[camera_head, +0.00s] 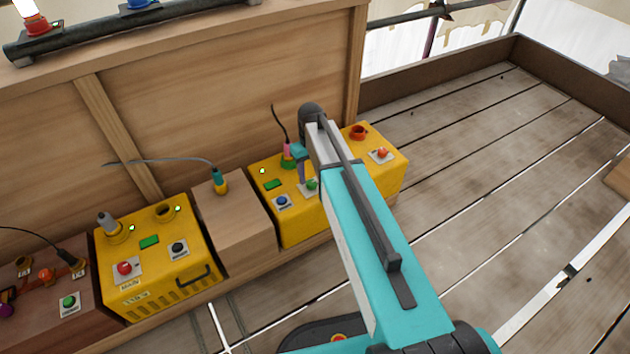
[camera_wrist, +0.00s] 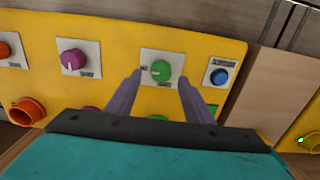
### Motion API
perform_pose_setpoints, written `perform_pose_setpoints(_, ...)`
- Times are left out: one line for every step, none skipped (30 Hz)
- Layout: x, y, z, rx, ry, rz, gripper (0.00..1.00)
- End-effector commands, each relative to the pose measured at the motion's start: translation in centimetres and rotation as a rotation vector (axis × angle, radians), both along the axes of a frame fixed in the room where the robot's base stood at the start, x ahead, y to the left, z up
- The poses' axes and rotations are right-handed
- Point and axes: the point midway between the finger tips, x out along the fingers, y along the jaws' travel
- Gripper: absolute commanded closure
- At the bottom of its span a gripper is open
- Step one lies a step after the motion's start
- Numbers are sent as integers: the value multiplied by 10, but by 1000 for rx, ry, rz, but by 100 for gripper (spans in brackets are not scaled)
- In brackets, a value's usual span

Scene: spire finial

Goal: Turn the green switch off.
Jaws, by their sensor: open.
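The green switch (camera_wrist: 160,70) is a round knob on a white plate on a yellow box (camera_wrist: 228,58). In the wrist view a pale mark shows on the knob; the plate's lettering is too small to read. In the head view the green switch (camera_head: 312,185) is partly beside my arm. My gripper (camera_wrist: 160,82) is open, with one purple finger on each side of the knob in the wrist view. I cannot tell whether the fingers touch the plate. In the head view my gripper (camera_head: 302,172) is over the yellow box and partly hidden by my arm.
A blue button (camera_wrist: 220,77) and a purple knob (camera_wrist: 74,60) flank the switch. A red button (camera_wrist: 4,50) and an orange socket (camera_wrist: 27,111) are farther left. Another yellow box (camera_head: 160,270) stands left in the head view. Planked floor (camera_head: 480,200) lies clear at right.

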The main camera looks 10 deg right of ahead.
Motion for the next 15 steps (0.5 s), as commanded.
perform_pose_setpoints(0,0,-10,0,2,0,53)
perform_pose_setpoints(0,0,-13,-1,2,0,53)
perform_pose_setpoints(0,0,-17,-1,2,0,53)
perform_pose_setpoints(0,0,-20,0,1,0,53)
perform_pose_setpoints(0,0,-22,0,1,0,53)
perform_pose_setpoints(0,0,-25,0,1,0,53)
perform_pose_setpoints(0,0,-27,0,0,0,53)
perform_pose_setpoints(0,0,-29,0,0,0,53)
perform_pose_setpoints(0,0,-30,0,0,0,53)
perform_pose_setpoints(0,0,-31,0,0,0,53)
perform_pose_setpoints(0,0,-32,0,0,0,53)
perform_pose_setpoints(0,0,-32,0,0,0,53)
perform_pose_setpoints(0,0,-32,0,0,0,53)
perform_pose_setpoints(0,0,-32,0,0,0,53)
perform_pose_setpoints(0,0,-32,0,0,0,53)
